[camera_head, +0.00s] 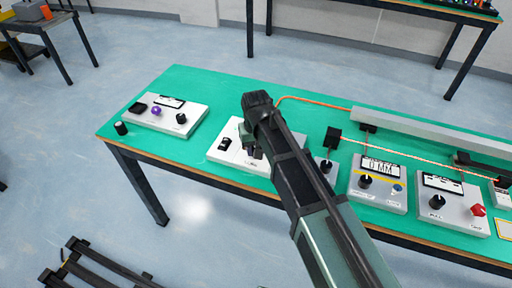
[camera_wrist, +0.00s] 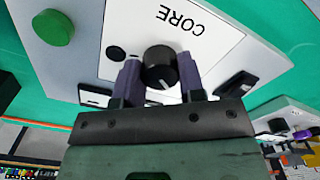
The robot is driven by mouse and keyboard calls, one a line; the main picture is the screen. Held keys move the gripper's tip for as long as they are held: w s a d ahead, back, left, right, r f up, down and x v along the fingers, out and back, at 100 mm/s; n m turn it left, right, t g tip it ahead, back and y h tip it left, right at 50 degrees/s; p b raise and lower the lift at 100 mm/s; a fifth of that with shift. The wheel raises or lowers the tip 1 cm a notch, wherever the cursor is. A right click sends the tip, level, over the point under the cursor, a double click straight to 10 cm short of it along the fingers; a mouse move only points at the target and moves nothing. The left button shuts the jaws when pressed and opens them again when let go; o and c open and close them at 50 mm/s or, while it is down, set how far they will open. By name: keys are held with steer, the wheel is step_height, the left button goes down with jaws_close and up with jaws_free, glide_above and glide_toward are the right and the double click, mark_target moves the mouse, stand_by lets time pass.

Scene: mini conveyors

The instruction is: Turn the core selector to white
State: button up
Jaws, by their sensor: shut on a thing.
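The core selector is a round black knob (camera_wrist: 160,67) on a white panel (camera_wrist: 225,50) marked CORE, which reads upside down in the wrist view. A pale pointer mark shows on the knob, but no colour names can be read around it. My gripper (camera_wrist: 159,75) has one purple-grey finger on each side of the knob and is closed on it. In the head view, my gripper (camera_head: 252,153) is over the white panel (camera_head: 228,153) near the middle of the green table, and my arm hides the knob.
A black rocker switch (camera_wrist: 236,85) is beside the right finger. A green round button (camera_wrist: 52,28) stands at left in the wrist view. In the head view, another control box (camera_head: 146,120) stands left on the green table (camera_head: 210,85), with further boxes (camera_head: 378,187) to the right.

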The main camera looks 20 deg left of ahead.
steer(key=m, duration=0.5)
steer(key=shift+m, duration=0.3)
stand_by(0.4)
steer(key=o, duration=0.9)
step_height(320, 180, up, 11)
steer(key=p, duration=1)
steer(key=shift+f+p, duration=0.15)
steer(key=shift+p, duration=0.25)
